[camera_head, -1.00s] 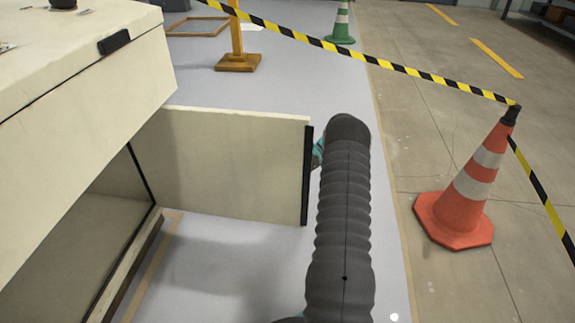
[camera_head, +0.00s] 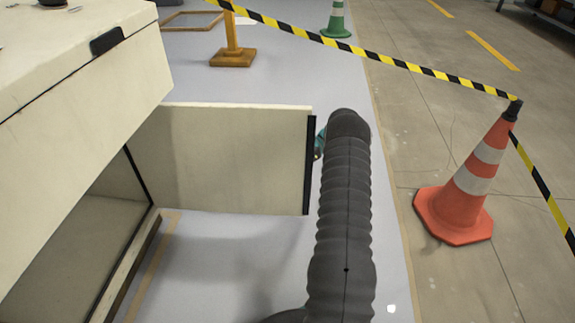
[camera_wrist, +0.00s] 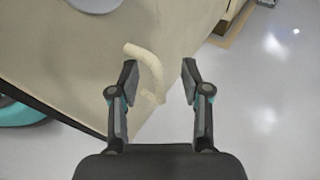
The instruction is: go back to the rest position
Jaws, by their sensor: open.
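My gripper (camera_wrist: 159,76) is open in the wrist view, with its two fingers apart. A cream curved handle (camera_wrist: 148,62) on a cream panel shows between and beyond the fingers; I cannot tell whether they touch it. In the head view my dark ribbed arm reaches forward beside the open cabinet door (camera_head: 225,160). The arm hides most of my gripper there; only a bit of teal shows by the door's dark edge.
The cream cabinet (camera_head: 75,75) stands at left, its lower compartment open. An orange cone (camera_head: 465,190) with yellow-black tape (camera_head: 400,66) stands at right. A green cone (camera_head: 337,20) and a yellow post base (camera_head: 233,57) are farther back. Pale floor lies below the door.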

